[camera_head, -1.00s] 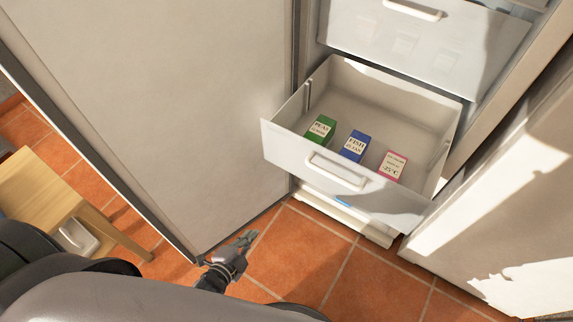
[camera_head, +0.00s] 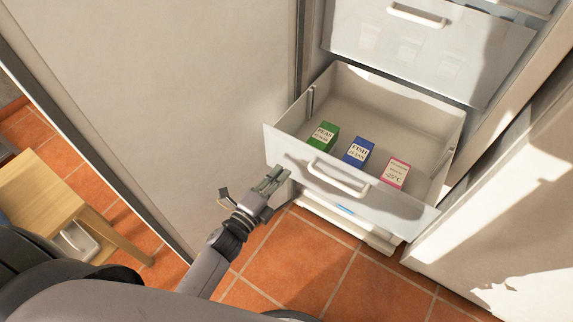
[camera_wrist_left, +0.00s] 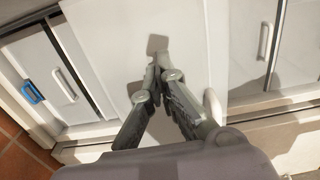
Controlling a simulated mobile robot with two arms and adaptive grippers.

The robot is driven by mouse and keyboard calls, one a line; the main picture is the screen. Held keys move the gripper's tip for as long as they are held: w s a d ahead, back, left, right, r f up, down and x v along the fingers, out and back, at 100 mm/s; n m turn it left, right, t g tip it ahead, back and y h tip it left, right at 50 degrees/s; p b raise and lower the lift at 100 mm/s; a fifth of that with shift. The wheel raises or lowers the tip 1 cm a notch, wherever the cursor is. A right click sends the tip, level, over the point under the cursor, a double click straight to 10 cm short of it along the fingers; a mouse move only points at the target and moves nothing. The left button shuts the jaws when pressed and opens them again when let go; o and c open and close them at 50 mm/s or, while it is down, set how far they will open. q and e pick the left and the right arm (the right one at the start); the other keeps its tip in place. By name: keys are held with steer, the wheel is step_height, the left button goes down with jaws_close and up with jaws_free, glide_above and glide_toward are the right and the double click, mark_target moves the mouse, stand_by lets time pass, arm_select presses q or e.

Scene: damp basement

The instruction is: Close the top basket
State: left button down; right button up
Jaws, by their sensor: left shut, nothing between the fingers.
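An open white freezer basket (camera_head: 425,212) is pulled far out and holds a green box (camera_head: 323,136), a blue box (camera_head: 358,152) and a pink-and-white box (camera_head: 394,174). Its front has a white bar handle (camera_head: 338,177). Another basket front (camera_head: 415,45) above it sits pushed in. My left gripper (camera_head: 277,176) is shut and empty, near the lower left part of the open basket's front. In the left wrist view the shut fingers (camera_wrist_left: 155,64) point at a white panel with their shadow on it; contact cannot be told. My right gripper is not in view.
The open appliance door (camera_head: 170,100) stands close on the left of the basket. A white panel (camera_head: 510,200) stands on the right. A wooden stool (camera_head: 45,195) is at the far left. Tiled floor (camera_head: 300,260) is free below the basket.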

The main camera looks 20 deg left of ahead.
mark_target(292, 160)
arm_select(q)
steer(key=shift+x, duration=1.8)
